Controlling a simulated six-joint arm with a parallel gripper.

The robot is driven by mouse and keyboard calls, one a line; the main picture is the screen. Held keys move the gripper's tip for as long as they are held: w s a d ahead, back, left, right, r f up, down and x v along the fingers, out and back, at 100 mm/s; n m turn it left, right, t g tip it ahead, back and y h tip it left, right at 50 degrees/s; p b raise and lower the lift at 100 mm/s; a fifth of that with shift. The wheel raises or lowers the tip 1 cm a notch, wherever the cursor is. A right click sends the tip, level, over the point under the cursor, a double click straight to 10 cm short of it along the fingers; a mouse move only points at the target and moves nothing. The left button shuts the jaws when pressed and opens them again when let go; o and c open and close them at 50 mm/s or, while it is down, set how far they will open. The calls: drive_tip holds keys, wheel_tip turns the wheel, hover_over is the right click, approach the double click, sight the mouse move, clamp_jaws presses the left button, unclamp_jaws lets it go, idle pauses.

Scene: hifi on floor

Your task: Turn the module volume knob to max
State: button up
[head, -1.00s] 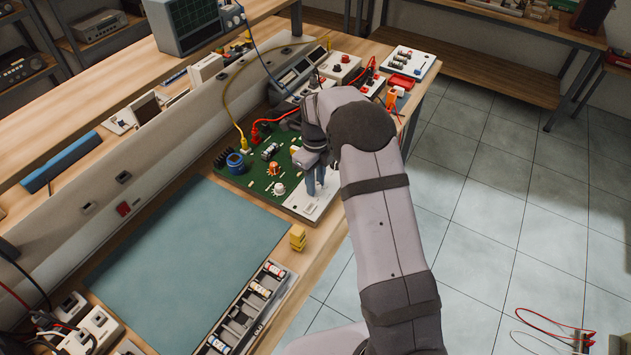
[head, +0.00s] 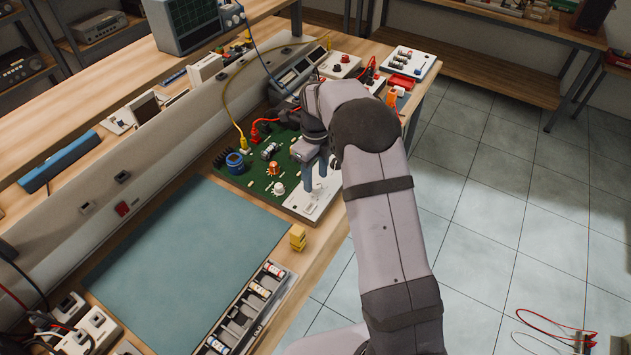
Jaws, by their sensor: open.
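The module appears to be the green circuit board (head: 262,183) with a white panel (head: 306,205) at its near right end, lying on the bench. A white knob (head: 278,188) and an orange-red part (head: 273,169) stand on the green area. I cannot tell which part is the volume knob; no label is readable. My gripper (head: 316,180) points down over the white panel, right of the white knob and apart from it. Its fingers are open. The gripper and arm hide part of the panel and whatever is between the fingers. Contact with the panel cannot be made out.
A blue coil (head: 235,162) and yellow and red cables stand on the board's far left side. Meters and a white box with a knob (head: 340,65) are behind. A teal mat (head: 185,265), yellow block (head: 297,237) and parts tray (head: 245,310) lie in front.

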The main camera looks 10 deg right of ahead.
sight(316, 185)
drive_tip(key=shift+r+b, duration=0.5)
drive_tip(key=shift+r, duration=2)
drive_tip(key=shift+s+r+n, duration=0.1)
drive_tip(key=shift+s+n, duration=0.25)
drive_tip(key=shift+n, duration=0.05)
drive_tip(key=s+f+n, duration=0.1)
drive_tip(key=s+n, duration=2.6)
drive_tip(key=s, duration=0.1)
drive_tip(key=shift+s+a+f, duration=0.35)
